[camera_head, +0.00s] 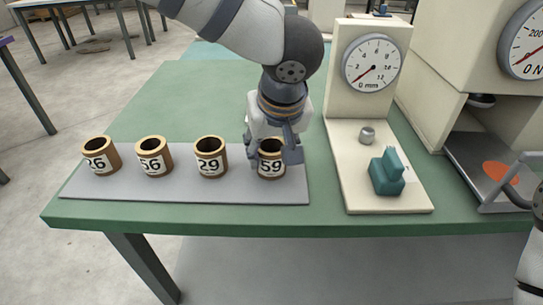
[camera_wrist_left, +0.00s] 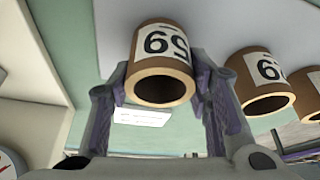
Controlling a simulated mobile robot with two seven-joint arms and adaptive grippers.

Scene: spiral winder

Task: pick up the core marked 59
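The core marked 59 (camera_head: 271,164) is a brown tube with a white label. It stands upright at the right end of the grey mat (camera_head: 190,191). My left gripper (camera_head: 273,152) reaches down over it, with a finger on each side and part of the core hidden. In the left wrist view the core (camera_wrist_left: 162,55) sits between the two fingers (camera_wrist_left: 162,88), its dark open end towards the camera. The fingers lie close along its sides; I cannot tell whether they press on it. My right gripper is not in view.
Cores marked 29 (camera_head: 210,158), 56 (camera_head: 153,157) and 26 (camera_head: 100,156) stand to the left on the mat. A cream dial gauge stand (camera_head: 376,196) with a teal block (camera_head: 387,174) is close on the right. The green table (camera_head: 190,105) is clear behind the mat.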

